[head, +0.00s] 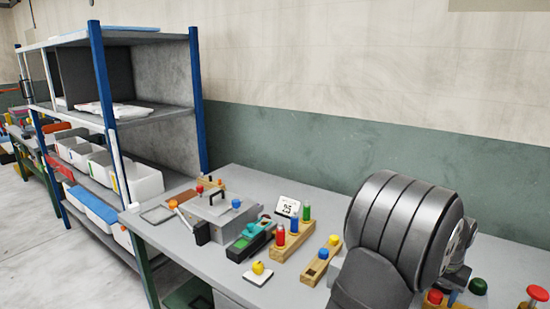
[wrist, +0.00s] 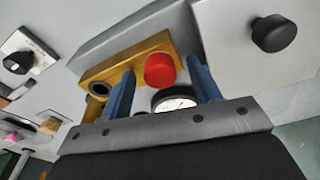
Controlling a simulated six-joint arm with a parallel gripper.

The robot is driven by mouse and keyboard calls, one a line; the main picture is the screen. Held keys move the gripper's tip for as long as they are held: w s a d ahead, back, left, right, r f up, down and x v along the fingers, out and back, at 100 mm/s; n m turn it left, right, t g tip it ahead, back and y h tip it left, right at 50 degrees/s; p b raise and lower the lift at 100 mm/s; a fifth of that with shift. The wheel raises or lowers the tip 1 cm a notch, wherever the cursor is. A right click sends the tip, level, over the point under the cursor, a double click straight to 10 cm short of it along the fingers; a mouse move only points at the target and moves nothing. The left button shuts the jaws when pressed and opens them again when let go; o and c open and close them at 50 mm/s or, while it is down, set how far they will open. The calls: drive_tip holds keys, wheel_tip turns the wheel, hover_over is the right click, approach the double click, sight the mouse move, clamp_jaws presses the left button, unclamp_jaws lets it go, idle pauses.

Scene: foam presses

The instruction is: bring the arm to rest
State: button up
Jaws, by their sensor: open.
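My gripper (wrist: 162,68) shows in the wrist view with its two blue fingers apart. A red round-topped piece (wrist: 159,69) on a yellow wooden block (wrist: 125,67) appears in the gap between them. I cannot tell how far it is from the fingers. A white dial gauge (wrist: 174,102) shows lower in the gap, partly covered by the gripper. In the head view my grey arm fills the lower right and my gripper is not visible.
The grey bench (head: 235,178) carries a grey box (head: 212,215), a teal device (head: 250,240), a wooden block with coloured pegs (head: 293,242) and a yellow knob (head: 258,268). Red knobs (head: 537,293) stand right of my arm. A blue-posted shelf (head: 103,80) stands at left.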

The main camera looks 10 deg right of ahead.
drive_tip(key=shift+r, duration=0.15)
drive_tip(key=shift+r, duration=0.1)
wheel_tip(320, 180, up, 16)
drive_tip(key=s+a+r, duration=0.1)
drive_tip(key=a, duration=0.1)
drive_tip(key=f, duration=0.5)
drive_tip(key=d+f, duration=0.1)
drive_tip(key=f, duration=0.5)
drive_tip(key=w+d+f, duration=0.1)
drive_tip(key=f, duration=0.5)
drive_tip(key=shift+f, duration=0.2)
wheel_tip(320, 180, up, 6)
drive_tip(key=shift+r, duration=0.75)
drive_tip(key=shift+o, duration=0.2)
